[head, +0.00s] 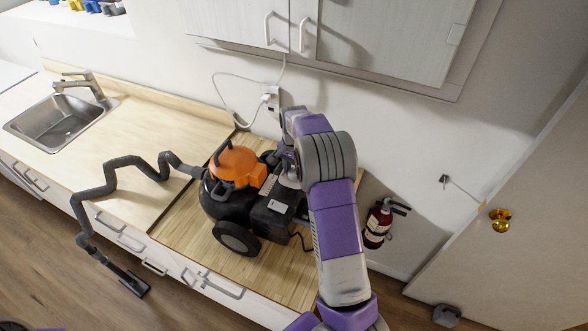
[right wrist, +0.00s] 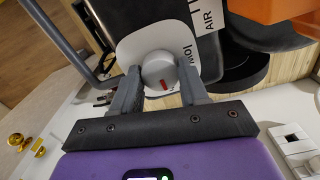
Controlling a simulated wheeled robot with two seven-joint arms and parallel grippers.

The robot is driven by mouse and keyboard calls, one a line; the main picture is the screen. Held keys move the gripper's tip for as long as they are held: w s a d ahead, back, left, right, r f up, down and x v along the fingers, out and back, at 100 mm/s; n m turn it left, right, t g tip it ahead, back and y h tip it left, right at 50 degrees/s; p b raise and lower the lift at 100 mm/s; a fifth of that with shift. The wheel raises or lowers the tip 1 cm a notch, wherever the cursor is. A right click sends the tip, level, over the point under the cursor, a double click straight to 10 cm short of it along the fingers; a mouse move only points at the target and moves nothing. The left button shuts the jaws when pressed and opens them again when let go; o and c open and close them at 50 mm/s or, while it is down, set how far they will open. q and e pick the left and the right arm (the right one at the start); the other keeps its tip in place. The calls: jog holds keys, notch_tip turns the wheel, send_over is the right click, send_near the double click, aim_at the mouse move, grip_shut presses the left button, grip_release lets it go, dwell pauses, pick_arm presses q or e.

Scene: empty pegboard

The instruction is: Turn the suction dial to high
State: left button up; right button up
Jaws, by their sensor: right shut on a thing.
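The suction dial (right wrist: 158,70) is a grey round knob with a small red mark, on a white label plate of the vacuum. The word "low" reads to its right in the right wrist view. My right gripper (right wrist: 159,80) has one finger on each side of the dial and is shut on it. The vacuum (head: 235,187) has an orange top and black body and stands on the wooden counter. In the head view my right arm reaches its right side, and the dial cannot be made out. My left gripper is not in view.
A bent grey hose (head: 110,170) runs from the vacuum over the counter's (head: 150,120) front edge. A sink (head: 62,125) lies to the left. Wall cabinets (head: 385,40) hang above, and a fire extinguisher (head: 377,225) is at the right.

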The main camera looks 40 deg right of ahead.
aim_at(294, 172)
jog(key=o, duration=1.1)
jog(key=shift+c, duration=0.2)
jog(key=shift+r, duration=0.1)
notch_tip(294, 172, up, 8)
jog(key=shift+f, duration=0.25)
